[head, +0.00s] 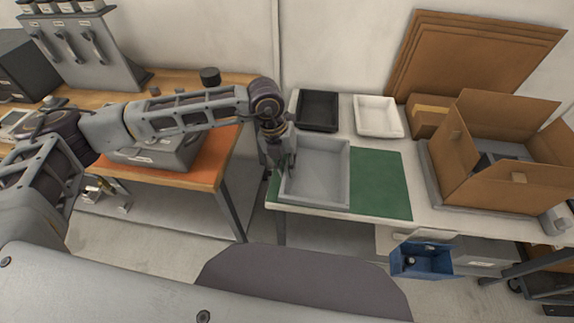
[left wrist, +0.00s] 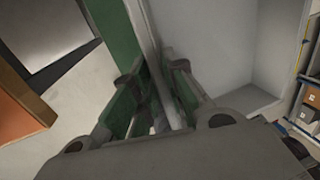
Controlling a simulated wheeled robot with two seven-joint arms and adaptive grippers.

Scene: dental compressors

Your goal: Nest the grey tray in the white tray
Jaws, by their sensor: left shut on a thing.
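The grey tray (head: 318,170) is on or just above the green mat (head: 387,183), at the left part of the white table. My left gripper (head: 284,160) is at its left side, shut on that side wall. In the left wrist view the fingers (left wrist: 155,98) close around the tray's wall, and the tray's inside (left wrist: 215,50) shows to the right. The white tray (head: 377,117) stands behind the mat near the back of the table and looks empty. My right gripper is not seen.
A black tray (head: 318,111) stands just left of the white tray. An open cardboard box (head: 505,150) and a smaller carton (head: 427,112) are to the right. A blue drawer bin (head: 422,260) juts out below the table. The mat's right part is clear.

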